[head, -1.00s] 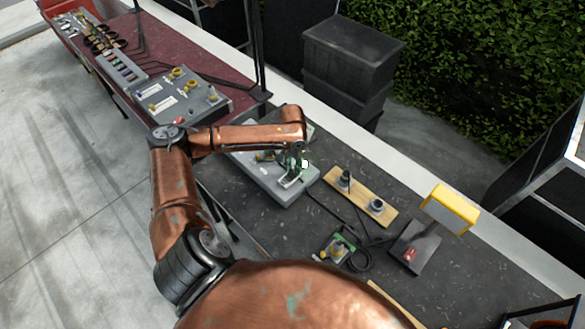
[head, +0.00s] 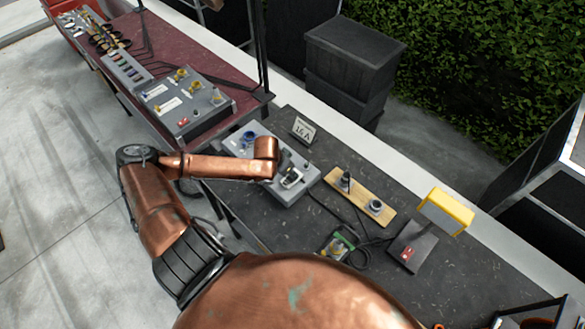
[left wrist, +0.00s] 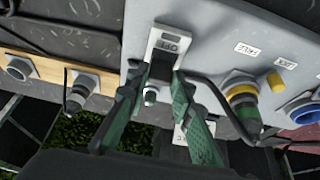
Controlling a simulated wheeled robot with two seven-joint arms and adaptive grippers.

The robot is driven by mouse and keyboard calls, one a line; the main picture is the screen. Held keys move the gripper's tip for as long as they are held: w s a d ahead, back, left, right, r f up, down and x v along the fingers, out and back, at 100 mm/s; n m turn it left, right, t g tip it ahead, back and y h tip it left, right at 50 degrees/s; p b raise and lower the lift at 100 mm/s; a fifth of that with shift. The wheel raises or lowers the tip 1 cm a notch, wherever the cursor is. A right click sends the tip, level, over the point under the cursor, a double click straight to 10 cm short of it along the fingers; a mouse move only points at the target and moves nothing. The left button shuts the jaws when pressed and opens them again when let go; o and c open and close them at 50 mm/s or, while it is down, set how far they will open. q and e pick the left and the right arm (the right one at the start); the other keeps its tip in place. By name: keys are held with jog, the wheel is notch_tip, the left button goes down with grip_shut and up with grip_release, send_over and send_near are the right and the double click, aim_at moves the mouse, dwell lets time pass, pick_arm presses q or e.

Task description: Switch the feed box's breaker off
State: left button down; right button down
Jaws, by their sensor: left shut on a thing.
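The grey feed box (head: 274,196) lies on the dark table, with its breaker (head: 291,178) at the near right end. In the left wrist view, the breaker's pale plate (left wrist: 168,42) reads OFF, and a dark lever (left wrist: 162,66) sits below that word. My left gripper (left wrist: 160,82) has its green fingers on either side of the lever, closed on it. In the head view my left wrist hangs over the box and mostly hides the fingers. The lever's exact position is hard to tell. My right gripper is out of view.
A yellow-ringed plug (left wrist: 242,95) with a cable and a blue socket (left wrist: 304,110) are beside the breaker. A 16 A card (head: 303,130) stands behind the box. A wooden board with sockets (head: 360,196) and a yellow-topped lamp (head: 446,211) are to the right.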

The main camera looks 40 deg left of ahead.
aim_at(285, 184)
pick_arm(q)
jog(key=s+t, duration=0.1)
jog(key=s+f+t, duration=0.1)
jog(key=t, duration=0.2)
jog(key=t+b, duration=0.1)
jog(key=shift+s+a+f+t, duration=0.1)
jog(key=shift+s+f+t, duration=0.05)
jog(key=shift+s+t, duration=0.2)
jog(key=shift+s+t+h, duration=0.1)
jog(key=shift+t+h, duration=0.2)
jog(key=shift+t, duration=0.15)
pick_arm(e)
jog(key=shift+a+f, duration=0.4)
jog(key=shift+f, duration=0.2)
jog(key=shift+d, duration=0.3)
pick_arm(q)
jog(key=c, duration=1.7)
grip_release()
